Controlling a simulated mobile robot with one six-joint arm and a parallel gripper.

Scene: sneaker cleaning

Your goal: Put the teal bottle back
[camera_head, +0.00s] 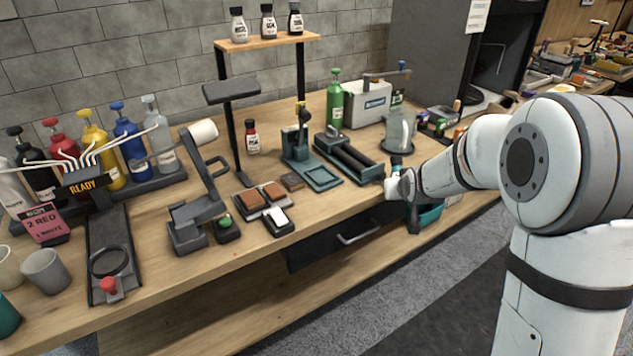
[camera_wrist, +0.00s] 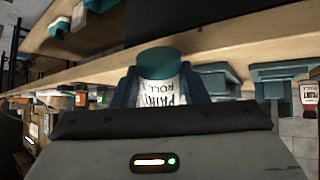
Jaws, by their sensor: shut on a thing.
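The teal bottle (camera_wrist: 161,88) is held between the fingers of my gripper (camera_wrist: 160,98) in the wrist view. It has a teal end and a white label with dark lettering, partly cut off. In the head view my gripper (camera_head: 400,184) is at the front edge of the workbench, right of the black roller tray. My gripper is shut on the bottle. In the head view, the bottle shows only as a small teal and dark piece (camera_head: 396,162) at the gripper; its rest is hidden.
A teal bin (camera_head: 430,214) hangs below the bench edge, beside my wrist. The black roller tray (camera_head: 349,160), a clear jar (camera_head: 399,128) and a green bottle (camera_head: 335,103) stand nearby. A drawer (camera_head: 350,232) is under the bench. Small bottles stand on a raised shelf (camera_head: 268,42).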

